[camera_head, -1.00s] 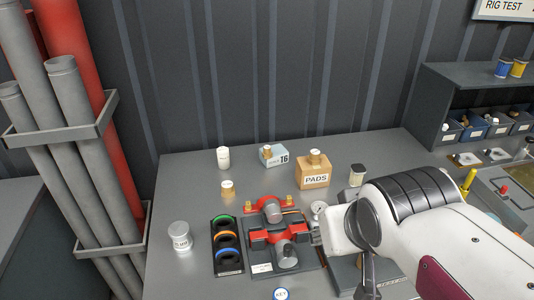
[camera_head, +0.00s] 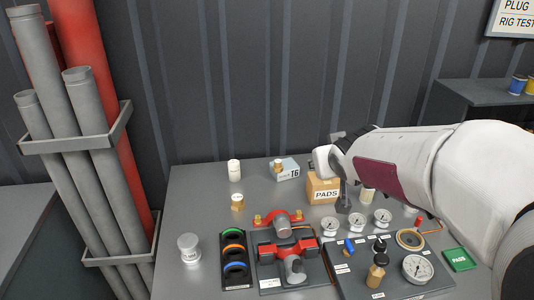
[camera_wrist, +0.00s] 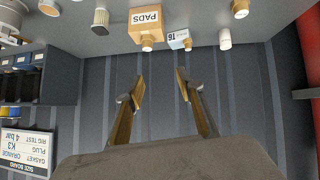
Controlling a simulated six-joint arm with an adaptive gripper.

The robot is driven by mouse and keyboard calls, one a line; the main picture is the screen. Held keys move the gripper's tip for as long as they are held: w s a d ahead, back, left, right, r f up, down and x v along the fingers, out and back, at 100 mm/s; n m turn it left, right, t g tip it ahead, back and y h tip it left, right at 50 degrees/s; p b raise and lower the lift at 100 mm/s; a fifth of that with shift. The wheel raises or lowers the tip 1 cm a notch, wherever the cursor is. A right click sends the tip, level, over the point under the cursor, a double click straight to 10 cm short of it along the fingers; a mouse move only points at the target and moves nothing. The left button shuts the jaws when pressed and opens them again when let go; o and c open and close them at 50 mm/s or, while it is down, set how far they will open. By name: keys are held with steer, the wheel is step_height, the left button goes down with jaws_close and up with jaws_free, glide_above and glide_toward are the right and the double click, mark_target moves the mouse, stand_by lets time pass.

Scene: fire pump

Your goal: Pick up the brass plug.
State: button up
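Several small brass-coloured pieces could be the brass plug; I cannot tell which one is meant. One (camera_wrist: 147,47) sits on the PADS box (camera_wrist: 148,24); in the head view my wrist covers that spot. Another brass piece with a pale top (camera_head: 237,202) stands on the table, left of the pump fitting. My gripper (camera_wrist: 160,80) points at the wall in the wrist view, which is upside down. Its two fingers are apart with nothing between them.
A white cylinder (camera_head: 234,170) stands near the back of the table. The red pump fitting (camera_head: 292,250), coloured rings (camera_head: 234,252), gauges (camera_head: 417,267) and a white jar (camera_head: 188,247) fill the front. A size board (camera_wrist: 28,153) reads "PLUG K3", "GASKET ORANGE".

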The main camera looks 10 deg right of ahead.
mark_target(280, 163)
steer(key=w+a+f+n+t+y, duration=0.1)
steer(key=w+a+f+y, duration=0.1)
steer(key=w+f, duration=0.6)
steer(key=w+a+f+n+t+y, duration=0.1)
steer(key=w+f+y, duration=0.3)
steer(key=w+f, duration=0.4)
steer(key=w+a+n, duration=0.1)
steer(key=w, duration=0.3)
steer(key=shift+w+t, duration=0.3)
steer(key=shift+w, duration=0.05)
steer(key=shift+x, duration=1.3)
steer(key=shift+w, duration=0.1)
steer(key=shift+x, duration=2.55)
